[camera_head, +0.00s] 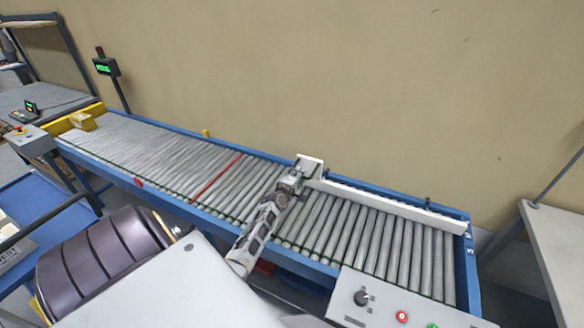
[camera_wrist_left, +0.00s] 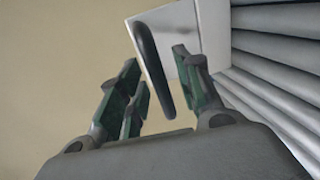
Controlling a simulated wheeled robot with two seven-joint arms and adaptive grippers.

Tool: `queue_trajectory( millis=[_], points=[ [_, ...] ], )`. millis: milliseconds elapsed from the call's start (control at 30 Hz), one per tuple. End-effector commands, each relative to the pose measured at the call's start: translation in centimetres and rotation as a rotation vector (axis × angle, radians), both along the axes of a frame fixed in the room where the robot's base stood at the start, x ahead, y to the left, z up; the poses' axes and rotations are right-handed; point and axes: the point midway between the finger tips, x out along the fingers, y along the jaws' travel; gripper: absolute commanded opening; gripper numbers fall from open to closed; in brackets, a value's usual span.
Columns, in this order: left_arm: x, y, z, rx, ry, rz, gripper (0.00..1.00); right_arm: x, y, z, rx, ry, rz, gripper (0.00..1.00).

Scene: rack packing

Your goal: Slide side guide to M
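The white side guide (camera_head: 390,203) runs along the back edge of the roller conveyor, with its left end bent in a flat plate (camera_head: 310,161). In the left wrist view this white plate (camera_wrist_left: 205,30) carries a dark curved handle (camera_wrist_left: 152,62). My left gripper (camera_head: 300,174) is at the guide's left end. Its green-padded fingers (camera_wrist_left: 158,88) are open, with the handle between them; I see no firm closing on it. Small letter marks (camera_head: 470,250) are on the blue frame's right end; one looks like S, and M is not legible. My right gripper is out of view.
The rollers (camera_head: 375,235) are bare on the right. A red bar (camera_head: 215,178) crosses them, and a yellow box (camera_head: 82,122) is at the far left end. A control panel (camera_head: 395,303) stands in front, and a pale table (camera_head: 560,245) is at the right.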

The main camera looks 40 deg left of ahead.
Motion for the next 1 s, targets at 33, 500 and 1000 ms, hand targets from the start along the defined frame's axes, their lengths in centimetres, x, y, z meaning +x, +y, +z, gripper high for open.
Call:
queue_trajectory(
  millis=[33,500,1000],
  points=[
    [-0.2,-0.1,0.0,0.000,0.000,0.000,0.34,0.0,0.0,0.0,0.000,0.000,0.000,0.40],
    [-3.7,-1.2,0.7,-0.001,0.001,0.000,0.34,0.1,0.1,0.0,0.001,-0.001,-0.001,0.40],
    [-8.4,-2.6,1.7,-0.001,0.003,0.000,0.34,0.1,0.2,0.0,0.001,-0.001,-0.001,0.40]
  ],
)
